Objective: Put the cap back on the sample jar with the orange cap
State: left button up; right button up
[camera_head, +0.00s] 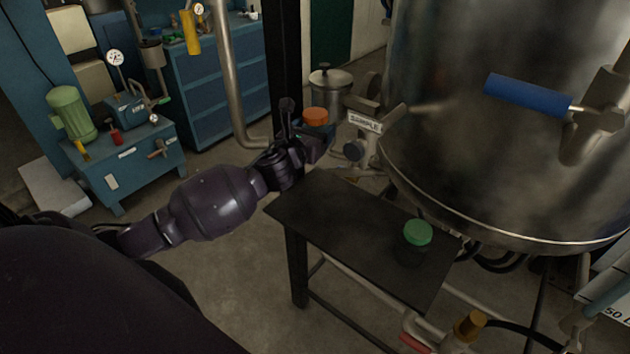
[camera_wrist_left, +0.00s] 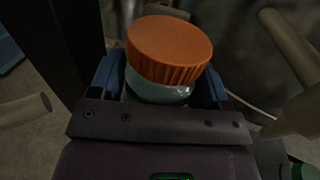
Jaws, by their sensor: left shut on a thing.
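The orange cap (camera_head: 315,116) shows above my left gripper (camera_head: 317,140), off the far left end of the dark table. In the left wrist view the ribbed orange cap (camera_wrist_left: 168,48) sits over a pale glass sample jar (camera_wrist_left: 158,91). The jar is between the two blue fingers of my left gripper (camera_wrist_left: 162,84), which is shut on it. Only a band of glass shows below the cap; the lower jar is hidden. I cannot tell whether the cap is fully seated. My right gripper is not in view.
A jar with a green cap (camera_head: 417,233) stands on the dark table (camera_head: 340,222); the table's left part is clear. A "SAMPLE" tag (camera_head: 365,122) and valve hang just right of my gripper, beside the large steel vessel (camera_head: 480,150). A lidded metal pot (camera_head: 331,86) is behind.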

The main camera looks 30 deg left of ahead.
pick_arm(q)
notch_tip(320, 180, down, 10)
jog(key=b, duration=0.2)
jog(key=shift+b, duration=0.3)
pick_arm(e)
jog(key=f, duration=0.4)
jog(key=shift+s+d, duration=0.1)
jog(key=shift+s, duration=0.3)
pick_arm(q)
notch_tip(320, 180, down, 5)
jog(key=shift+r+b, duration=0.2)
jog(key=shift+b, duration=0.7)
jog(key=shift+r, duration=0.2)
jog(key=shift+f, duration=0.15)
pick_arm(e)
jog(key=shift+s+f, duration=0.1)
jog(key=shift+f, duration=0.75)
pick_arm(q)
jog(key=o, duration=1.3)
jog(key=shift+f, duration=0.1)
jog(key=o, duration=0.4)
